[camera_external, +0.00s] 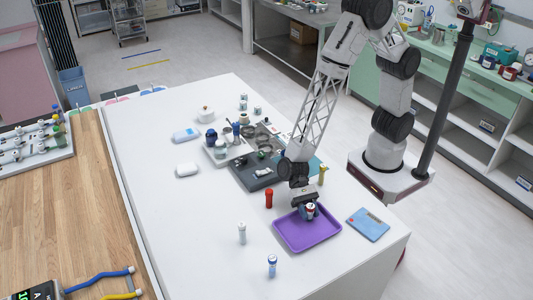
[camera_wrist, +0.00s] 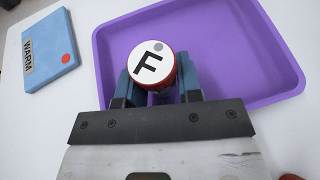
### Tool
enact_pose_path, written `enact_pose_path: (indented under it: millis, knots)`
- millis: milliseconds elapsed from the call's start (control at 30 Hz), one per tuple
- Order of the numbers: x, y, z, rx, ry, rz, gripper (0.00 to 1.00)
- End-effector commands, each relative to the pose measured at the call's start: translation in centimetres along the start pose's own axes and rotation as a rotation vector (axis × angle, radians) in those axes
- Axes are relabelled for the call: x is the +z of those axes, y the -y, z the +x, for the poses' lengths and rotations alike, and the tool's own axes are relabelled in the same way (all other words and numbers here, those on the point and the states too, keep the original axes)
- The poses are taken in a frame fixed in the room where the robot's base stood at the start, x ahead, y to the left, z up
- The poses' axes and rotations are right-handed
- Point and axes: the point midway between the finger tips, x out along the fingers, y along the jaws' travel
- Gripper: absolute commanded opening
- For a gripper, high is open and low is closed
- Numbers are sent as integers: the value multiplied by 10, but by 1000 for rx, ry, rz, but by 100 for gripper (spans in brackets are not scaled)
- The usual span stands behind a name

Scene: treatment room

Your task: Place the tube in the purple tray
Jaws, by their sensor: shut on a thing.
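The purple tray (camera_external: 307,240) lies near the front right of the white table; in the wrist view its bare floor (camera_wrist: 240,50) fills the upper right. My gripper (camera_external: 308,213) is low at the tray's far side. In the wrist view my gripper (camera_wrist: 157,90) has its blue fingers on either side of a tube (camera_wrist: 151,64), and it is shut on it. The tube shows a white cap marked F with a grey dot and a red rim. Its lower part is hidden, so I cannot tell whether it touches the tray floor.
A blue pack marked WARM (camera_external: 368,224) lies right of the tray. A red tube (camera_external: 269,198), a white tube (camera_external: 242,233), a blue-and-white tube (camera_external: 272,265) and a yellow tube (camera_external: 321,175) stand nearby. A dark grey device (camera_external: 252,172) sits behind. The table's front left is clear.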

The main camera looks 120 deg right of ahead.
Motion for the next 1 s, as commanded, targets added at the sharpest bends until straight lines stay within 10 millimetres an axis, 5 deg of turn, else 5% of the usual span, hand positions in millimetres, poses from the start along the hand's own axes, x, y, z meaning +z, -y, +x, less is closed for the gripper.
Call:
enact_pose_path:
  millis: [267, 300, 433, 1000]
  knots:
    - [-3, 0, 1, 0, 0, 0, 10]
    - [-2, 0, 1, 0, 0, 0, 37]
    - [-2, 0, 1, 0, 0, 0, 57]
    - [1, 0, -8, -1, 0, -1, 58]
